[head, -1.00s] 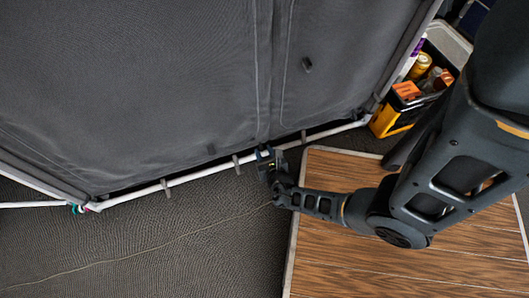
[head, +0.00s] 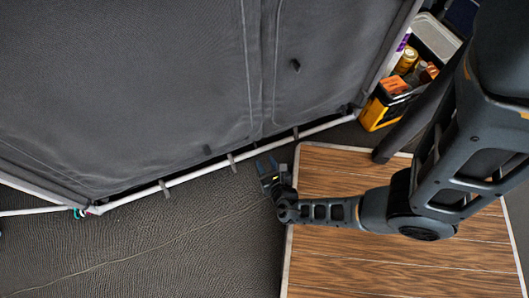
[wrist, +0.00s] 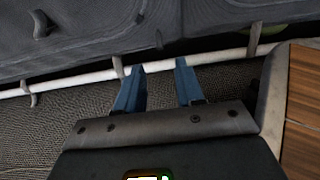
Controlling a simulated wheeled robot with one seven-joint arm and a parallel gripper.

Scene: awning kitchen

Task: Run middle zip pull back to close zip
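The grey fabric panel (head: 150,80) fills the upper part of the head view. A vertical seam (head: 262,70), which may be the middle zip, runs down it. A small dark tab (head: 295,65) hangs right of the seam. Another small dark tab (head: 207,149) sits near the panel's lower edge. I cannot tell which, if either, is the middle zip pull. My gripper (head: 267,165) is below the panel's edge, near the white pole. In the wrist view, my gripper's two blue fingers (wrist: 158,72) are spread with nothing between them, and the pole (wrist: 195,59) passes beyond their tips.
Grey clips hold the white pole (head: 195,174) along the panel's bottom. A wood-topped table (head: 400,265) lies right of my gripper, under my arm. A yellow and black box (head: 375,113) with jars stands at the upper right. Woven matting (head: 150,240) at lower left is clear.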

